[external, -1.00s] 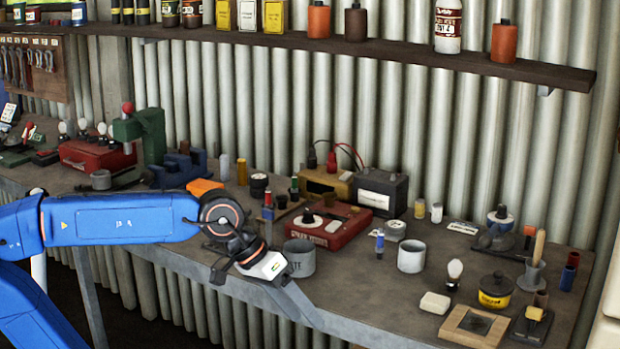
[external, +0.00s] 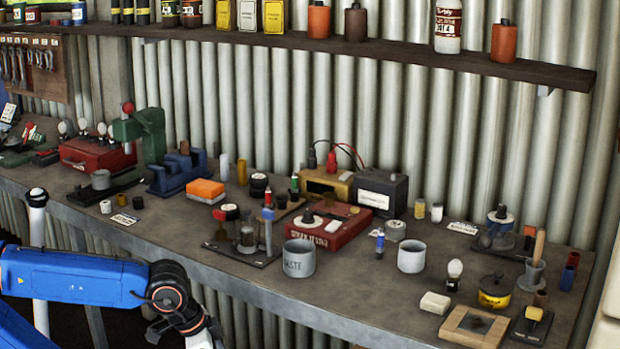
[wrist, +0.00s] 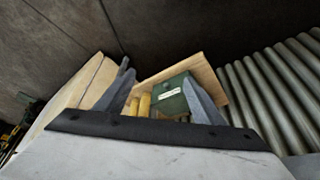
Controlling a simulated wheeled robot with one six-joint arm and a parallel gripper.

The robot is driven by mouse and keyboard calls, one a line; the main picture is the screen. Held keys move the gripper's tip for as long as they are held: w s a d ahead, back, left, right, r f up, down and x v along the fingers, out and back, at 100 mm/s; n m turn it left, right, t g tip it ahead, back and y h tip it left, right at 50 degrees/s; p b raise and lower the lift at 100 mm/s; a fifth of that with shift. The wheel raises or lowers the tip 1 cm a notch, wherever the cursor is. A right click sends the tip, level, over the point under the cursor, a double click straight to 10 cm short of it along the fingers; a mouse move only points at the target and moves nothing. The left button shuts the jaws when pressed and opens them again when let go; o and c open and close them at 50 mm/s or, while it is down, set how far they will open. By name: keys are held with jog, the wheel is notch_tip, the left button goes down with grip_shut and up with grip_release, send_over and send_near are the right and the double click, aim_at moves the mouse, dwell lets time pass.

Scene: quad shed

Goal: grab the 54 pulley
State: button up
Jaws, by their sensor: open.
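I cannot pick out a pulley marked 54 in either view. My gripper (wrist: 156,74) shows in the wrist view as two grey fingers, open and apart with nothing between their tips. Beyond and between the fingers are a green box (wrist: 170,98) with a small white label and yellow cylinders (wrist: 144,104), by light wooden boards (wrist: 200,68). In the external view my arm is low in front of the bench, and my gripper is cut off by the bottom edge.
The grey bench (external: 345,285) holds a dark stand (external: 245,245), a grey pot marked "WASTE" (external: 299,262), a red box (external: 328,232), another grey pot (external: 411,258) and a yellow tin (external: 495,293). A shelf (external: 400,57) runs above. Corrugated metal (wrist: 285,90) is at right in the wrist view.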

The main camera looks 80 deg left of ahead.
aim_at(396, 224)
jog(key=shift+o, duration=0.3)
